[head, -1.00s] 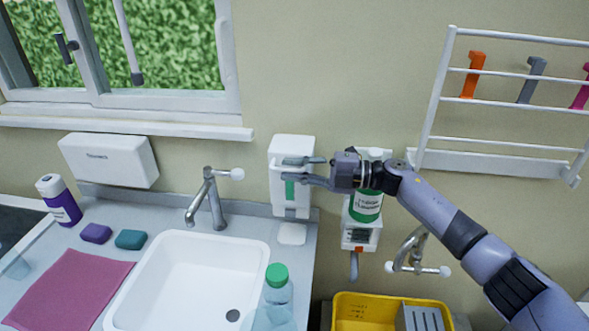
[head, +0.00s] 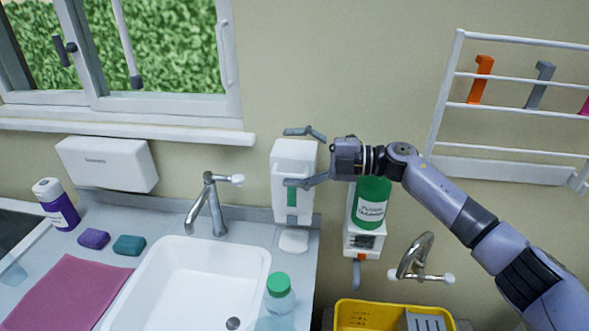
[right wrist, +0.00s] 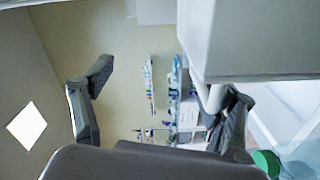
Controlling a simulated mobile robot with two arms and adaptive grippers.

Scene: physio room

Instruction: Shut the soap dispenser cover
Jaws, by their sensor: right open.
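The white soap dispenser (head: 282,205) hangs on the wall to the right of the tap, with a green strip down its front. Its cover (head: 293,155) looks roughly flush in the head view; I cannot tell whether a gap is left. My right gripper (head: 300,158) is open and empty. One finger is level with the dispenser's top, and the other crosses its front near the green strip. In the right wrist view, a large white casing (right wrist: 255,40), likely the dispenser, is close beside the right finger of the open gripper (right wrist: 158,85). Contact is unclear. My left gripper is out of view.
A green bottle in a white holder (head: 372,203) hangs just right of the dispenser, below my right wrist. A wall rack (head: 500,158) is at right.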

